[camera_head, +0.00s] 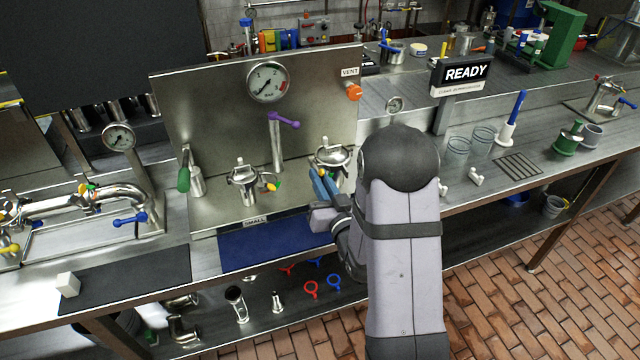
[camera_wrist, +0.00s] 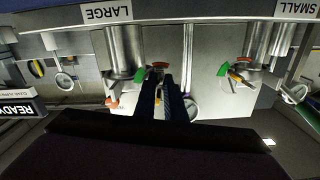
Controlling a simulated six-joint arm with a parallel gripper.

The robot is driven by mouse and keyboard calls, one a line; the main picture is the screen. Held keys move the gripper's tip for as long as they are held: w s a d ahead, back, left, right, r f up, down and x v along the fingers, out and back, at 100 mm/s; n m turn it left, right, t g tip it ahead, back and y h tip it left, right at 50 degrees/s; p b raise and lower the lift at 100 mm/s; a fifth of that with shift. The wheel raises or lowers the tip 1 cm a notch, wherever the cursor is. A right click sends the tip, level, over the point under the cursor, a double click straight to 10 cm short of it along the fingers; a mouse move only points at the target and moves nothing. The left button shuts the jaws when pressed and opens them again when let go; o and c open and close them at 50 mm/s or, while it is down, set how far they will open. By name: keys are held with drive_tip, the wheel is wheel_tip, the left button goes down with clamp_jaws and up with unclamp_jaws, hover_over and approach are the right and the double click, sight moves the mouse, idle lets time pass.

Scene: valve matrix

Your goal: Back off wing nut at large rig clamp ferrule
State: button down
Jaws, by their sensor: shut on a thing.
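The large rig (camera_head: 332,153) is a metal vessel with a clamped lid at the right of the steel panel. In the wrist view, which is upside down, it shows as a shiny cylinder (camera_wrist: 124,48) by the LARGE label. My gripper (camera_head: 322,186) reaches its front from below right. In the wrist view my dark fingertips (camera_wrist: 159,78) are close together at the clamp ferrule, between a green marking (camera_wrist: 139,74) and a red one (camera_wrist: 160,65). They are shut on the wing nut, which they mostly hide. The arm covers part of the large rig's right side.
The small rig (camera_head: 244,183) stands left, with its own clamp and coloured markings. A purple-handled post (camera_head: 276,140) rises between the rigs. A pressure gauge (camera_head: 267,82) and orange VENT knob (camera_head: 353,91) are on the panel. A blue mat (camera_head: 262,243) lies in front.

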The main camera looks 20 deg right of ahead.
drive_tip(key=shift+n, duration=0.4)
drive_tip(key=c, duration=1.9)
unclamp_jaws()
drive_tip(key=shift+c, duration=0.2)
drive_tip(key=shift+r+m, duration=0.15)
drive_tip(key=shift+m, duration=0.25)
